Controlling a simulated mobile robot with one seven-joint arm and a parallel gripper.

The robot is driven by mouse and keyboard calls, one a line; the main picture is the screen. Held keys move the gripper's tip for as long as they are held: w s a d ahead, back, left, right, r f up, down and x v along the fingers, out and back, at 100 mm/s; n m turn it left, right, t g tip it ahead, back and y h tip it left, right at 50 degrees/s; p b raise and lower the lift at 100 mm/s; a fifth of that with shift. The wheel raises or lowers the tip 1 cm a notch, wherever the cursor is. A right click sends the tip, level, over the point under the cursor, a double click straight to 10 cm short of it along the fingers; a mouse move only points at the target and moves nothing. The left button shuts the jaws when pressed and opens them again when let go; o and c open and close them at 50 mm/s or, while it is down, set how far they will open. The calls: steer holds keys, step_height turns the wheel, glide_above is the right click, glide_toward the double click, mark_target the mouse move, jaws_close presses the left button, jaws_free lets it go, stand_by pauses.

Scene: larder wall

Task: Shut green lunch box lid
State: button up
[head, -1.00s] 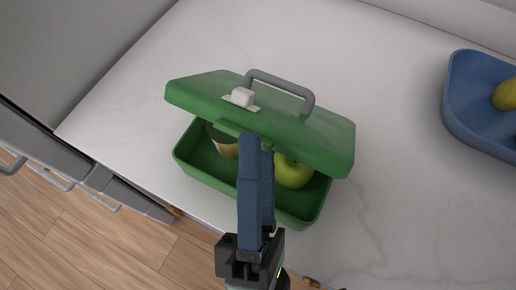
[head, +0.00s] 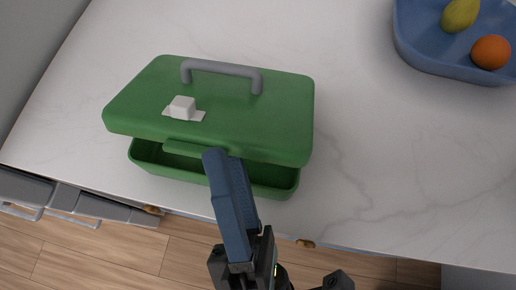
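The green lunch box stands on the white counter; its lid (head: 255,115) is tilted low over the base (head: 170,161), leaving a narrow dark gap along the front. The lid carries a grey handle (head: 222,68) and a white latch piece (head: 183,107). My gripper (head: 222,158) is at the front of the box, its blue fingertips at the lid's front edge. Whether they touch the lid I cannot tell. The fingers look close together, one largely behind the other, with nothing seen between them. The inside of the box is mostly hidden.
A blue tray (head: 425,58) with a yellow-green fruit (head: 460,14) and an orange (head: 491,52) sits at the upper right. The white counter (head: 390,160) is clear right of the box. Drawer fronts and wood floor lie below the counter's front edge.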

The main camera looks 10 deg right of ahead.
steer(key=v, duration=0.1)
steer(key=p+v, duration=0.1)
steer(key=v, duration=0.1)
steer(key=p+v, duration=0.1)
steer(key=shift+d+f, duration=0.2)
steer(key=shift+f, duration=0.3)
steer(key=s+d+f, duration=0.1)
steer(key=s+f, duration=0.3)
steer(key=shift+f+p, duration=0.3)
steer(key=shift+f, duration=0.05)
steer(key=shift+w+r+p, duration=0.1)
steer(key=shift+r+p, duration=0.05)
steer(key=shift+p, duration=0.15)
stand_by(0.6)
